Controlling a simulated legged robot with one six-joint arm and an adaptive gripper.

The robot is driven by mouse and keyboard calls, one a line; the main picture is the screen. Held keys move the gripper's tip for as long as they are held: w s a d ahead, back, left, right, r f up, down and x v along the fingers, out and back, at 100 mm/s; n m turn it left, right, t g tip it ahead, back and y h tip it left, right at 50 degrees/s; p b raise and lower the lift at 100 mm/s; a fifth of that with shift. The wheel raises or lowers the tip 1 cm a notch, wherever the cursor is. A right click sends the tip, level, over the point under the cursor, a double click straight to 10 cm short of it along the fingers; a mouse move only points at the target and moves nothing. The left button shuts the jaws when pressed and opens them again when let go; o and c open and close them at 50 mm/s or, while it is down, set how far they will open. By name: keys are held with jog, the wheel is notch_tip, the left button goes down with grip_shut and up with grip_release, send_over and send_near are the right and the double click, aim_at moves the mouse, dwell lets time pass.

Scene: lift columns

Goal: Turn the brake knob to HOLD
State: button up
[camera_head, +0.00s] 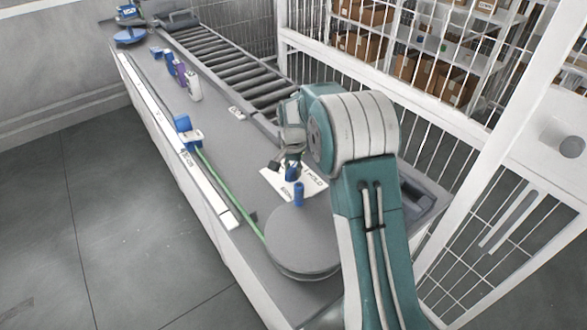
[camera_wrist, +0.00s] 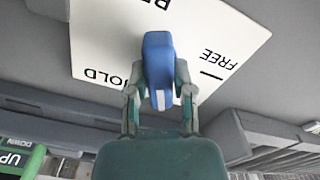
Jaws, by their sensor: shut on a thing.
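The blue brake knob (camera_wrist: 158,62) stands on a white label plate (camera_wrist: 98,35), which shows upside down in the wrist view. The plate reads HOLD on the left and FREE on the right, with a black tick near FREE; part of HOLD is hidden behind a finger. My gripper (camera_wrist: 160,82) is shut on the knob, one finger on each side. A pale stripe shows on the knob's near end. In the head view my gripper (camera_head: 290,160) is over the knob (camera_head: 291,174), and the plate (camera_head: 318,185) lies beneath.
A grey round disc (camera_head: 300,240) with an upright blue peg (camera_head: 299,194) is close in front of the plate. A roller conveyor (camera_head: 225,60) and mesh fence (camera_head: 310,60) run behind. A green UP/DOWN control (camera_wrist: 20,160) shows in the wrist view. The left floor is clear.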

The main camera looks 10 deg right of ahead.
aim_at(293, 168)
jog(key=shift+a+f, duration=0.1)
jog(key=m, duration=0.5)
jog(key=o, duration=1)
jog(key=shift+c, duration=0.2)
jog(key=shift+a, duration=0.1)
jog(key=shift+r, duration=4.65)
